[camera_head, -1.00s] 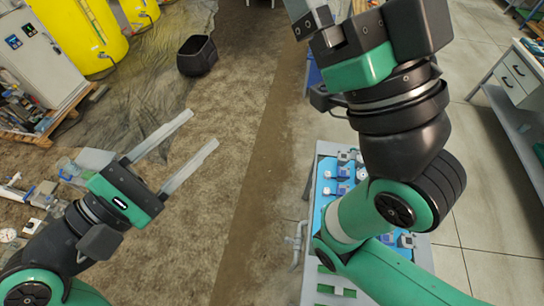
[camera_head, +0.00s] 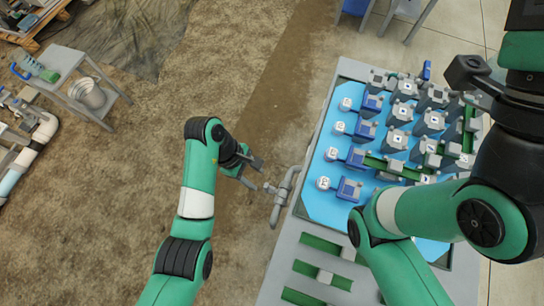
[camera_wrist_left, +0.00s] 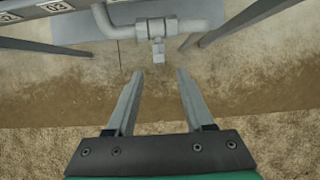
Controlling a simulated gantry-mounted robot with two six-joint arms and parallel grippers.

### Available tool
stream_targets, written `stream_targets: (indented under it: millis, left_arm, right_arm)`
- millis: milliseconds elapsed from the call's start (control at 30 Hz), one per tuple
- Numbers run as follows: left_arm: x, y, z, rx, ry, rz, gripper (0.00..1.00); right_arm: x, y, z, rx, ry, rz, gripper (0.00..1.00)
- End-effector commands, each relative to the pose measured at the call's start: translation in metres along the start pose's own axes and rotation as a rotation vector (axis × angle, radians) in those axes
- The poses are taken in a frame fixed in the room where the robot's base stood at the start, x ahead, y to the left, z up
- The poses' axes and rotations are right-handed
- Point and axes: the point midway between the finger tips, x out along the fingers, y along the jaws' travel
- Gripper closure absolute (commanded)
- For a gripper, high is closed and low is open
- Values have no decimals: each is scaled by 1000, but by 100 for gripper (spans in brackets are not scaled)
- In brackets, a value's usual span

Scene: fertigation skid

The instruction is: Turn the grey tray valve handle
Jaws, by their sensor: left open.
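The grey tray valve (camera_head: 281,190) sits on a grey pipe at the left side of the skid. Its small handle (camera_head: 268,187) points left, toward my left gripper. In the left wrist view the valve (camera_wrist_left: 156,27) is at the top centre, and its handle (camera_wrist_left: 158,50) hangs down from it. My left gripper (camera_head: 258,174) is open and empty, close to the handle. In the left wrist view its fingers (camera_wrist_left: 160,74) are spread to either side below the handle, apart from it. My right arm crosses the right side; its fingers are out of view.
The skid (camera_head: 342,72) carries a blue tray (camera_head: 318,205) with several grey valve blocks and blue-and-white gauges. Grey legs (camera_wrist_left: 232,22) flank the pipe in the left wrist view. A grey side table (camera_head: 72,62) with a bucket (camera_head: 88,94) stands upper left. Bare ground between is clear.

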Motion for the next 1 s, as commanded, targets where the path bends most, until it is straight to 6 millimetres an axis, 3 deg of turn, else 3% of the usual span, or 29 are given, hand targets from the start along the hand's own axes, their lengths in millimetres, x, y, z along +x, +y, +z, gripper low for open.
stream_targets:
  millis: [167,400,600,1000]
  left_arm:
    - [16,0,0,0,-1,-1,48]
    - [71,0,-2,0,-1,-2,48]
    - [106,0,-1,0,-1,1,48]
    - [114,0,1,-1,0,2,48]
  right_arm:
    - [-6,0,5,-1,1,0,0]
    - [-27,0,25,-1,0,1,0]
    - [-40,0,37,-1,-1,0,0]
    - [-41,0,38,-1,0,0,0]
